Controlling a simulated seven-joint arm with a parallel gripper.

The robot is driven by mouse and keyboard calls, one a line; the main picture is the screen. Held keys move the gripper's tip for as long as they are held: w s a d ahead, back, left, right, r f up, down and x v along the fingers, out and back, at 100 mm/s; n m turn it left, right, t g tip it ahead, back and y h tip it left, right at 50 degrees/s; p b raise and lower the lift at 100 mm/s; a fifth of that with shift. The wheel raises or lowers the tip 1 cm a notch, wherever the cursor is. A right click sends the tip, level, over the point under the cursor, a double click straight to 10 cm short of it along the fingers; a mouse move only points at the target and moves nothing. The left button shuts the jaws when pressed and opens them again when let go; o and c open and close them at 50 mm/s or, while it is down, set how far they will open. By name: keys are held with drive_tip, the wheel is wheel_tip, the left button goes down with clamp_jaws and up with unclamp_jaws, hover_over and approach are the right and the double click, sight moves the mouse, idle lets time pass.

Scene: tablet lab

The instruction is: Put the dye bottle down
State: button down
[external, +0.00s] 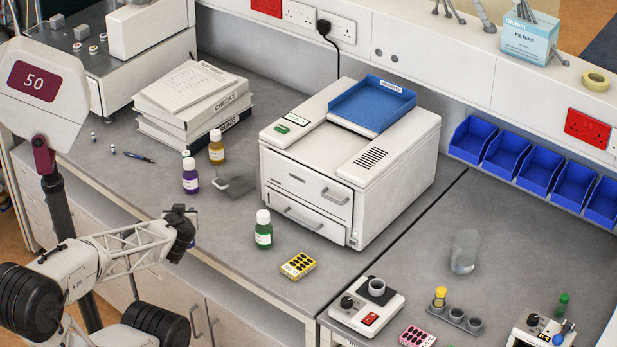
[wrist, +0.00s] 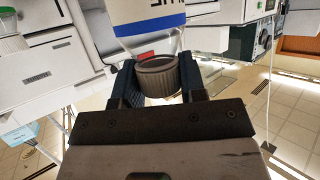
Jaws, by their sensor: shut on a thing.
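My gripper (external: 180,232) is at the front edge of the bench in the external view, left of the green bottle. In the wrist view my gripper (wrist: 158,82) is shut on the dark ribbed cap of the dye bottle (wrist: 150,22), a bottle with a white label and a blue band. Its body extends away from the fingers and is cut off by the frame's top. In the external view the gripper mostly hides it. I cannot tell its height above the bench. A purple bottle (external: 190,180), an amber bottle (external: 216,152) and a green bottle (external: 263,234) stand upright on the bench.
A white machine (external: 345,165) with a blue tray (external: 372,103) stands behind the green bottle. A yellow tablet pack (external: 298,265) lies near the front edge. Stacked binders (external: 192,105) are at the back left. Grey bench (external: 220,235) shows free between the purple and green bottles.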

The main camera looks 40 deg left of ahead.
wheel_tip(320, 180, up, 16)
drive_tip(key=w+d+r+m+t+h, duration=0.15)
drive_tip(key=w+d+m+h, duration=0.45)
drive_tip(key=w+d, duration=0.6)
drive_tip(key=w+d+r+m+t+h, duration=0.1)
drive_tip(key=w+d+r+m+h, duration=0.35)
drive_tip(key=w+d, duration=0.7)
drive_tip(key=w+d+f+m+g+h, duration=0.25)
drive_tip(key=d+m+g+h, duration=0.2)
drive_tip(key=d, duration=1.05)
drive_tip(key=w+d+f+m+g+h, duration=0.1)
drive_tip(key=d+f+m+g+h, duration=0.4)
drive_tip(key=d, duration=1)
wheel_tip(320, 180, down, 10)
drive_tip(key=m+t+h, duration=0.1)
drive_tip(key=shift+w+a+r+t, duration=0.15)
drive_tip(key=shift+a+r+t, duration=0.05)
drive_tip(key=shift+a+t, duration=0.1)
drive_tip(key=shift+f, duration=0.1)
wheel_tip(320, 180, down, 6)
